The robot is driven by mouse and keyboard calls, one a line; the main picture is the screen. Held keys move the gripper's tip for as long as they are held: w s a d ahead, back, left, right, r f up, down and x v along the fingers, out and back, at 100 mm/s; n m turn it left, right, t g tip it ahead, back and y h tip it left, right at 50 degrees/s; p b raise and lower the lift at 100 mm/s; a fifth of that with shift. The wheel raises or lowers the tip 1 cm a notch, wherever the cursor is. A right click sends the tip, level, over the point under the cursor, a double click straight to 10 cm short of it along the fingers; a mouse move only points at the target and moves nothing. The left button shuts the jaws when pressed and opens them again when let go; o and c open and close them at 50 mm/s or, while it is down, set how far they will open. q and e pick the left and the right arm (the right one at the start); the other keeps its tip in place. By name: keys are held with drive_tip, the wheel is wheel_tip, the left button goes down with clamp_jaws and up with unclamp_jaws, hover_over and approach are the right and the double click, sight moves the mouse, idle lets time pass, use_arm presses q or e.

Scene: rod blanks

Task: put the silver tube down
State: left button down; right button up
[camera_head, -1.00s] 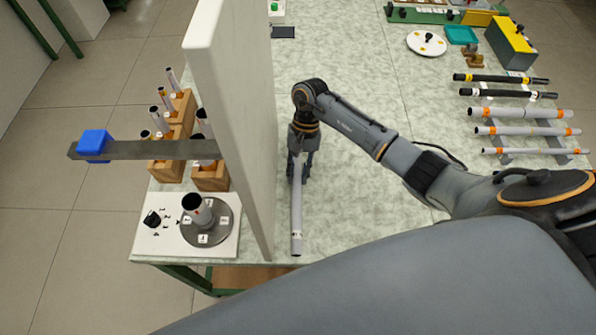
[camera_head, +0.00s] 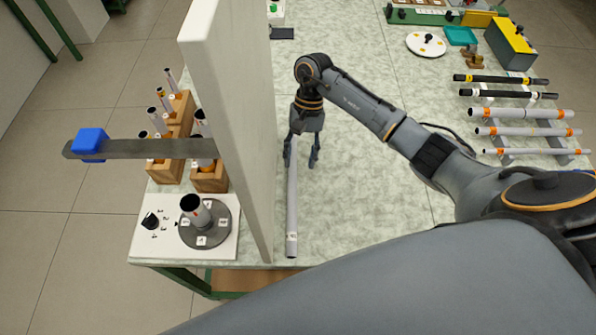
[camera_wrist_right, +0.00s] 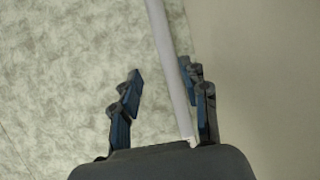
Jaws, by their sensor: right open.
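The silver tube (camera_head: 292,215) lies on the table just right of the tall pale panel, its length running toward the near edge. In the right wrist view the tube (camera_wrist_right: 168,55) runs between the open fingers, closer to the right-hand finger. My right gripper (camera_head: 302,163) is open above the tube's far end; it also shows in the right wrist view (camera_wrist_right: 162,100). Whether a finger touches the tube, I cannot tell. My left gripper is not in view.
The tall panel (camera_head: 232,120) stands close on the left. Beyond it are wooden blocks (camera_head: 210,180) with tubes and a plate with a round turntable (camera_head: 205,233). A rack of several rods (camera_head: 520,130) is at the right. The table between is clear.

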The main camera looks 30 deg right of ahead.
drive_tip(key=b+v, duration=0.1)
drive_tip(key=v, duration=0.5)
drive_tip(key=shift+r, duration=0.35)
drive_tip(key=shift+w, duration=0.15)
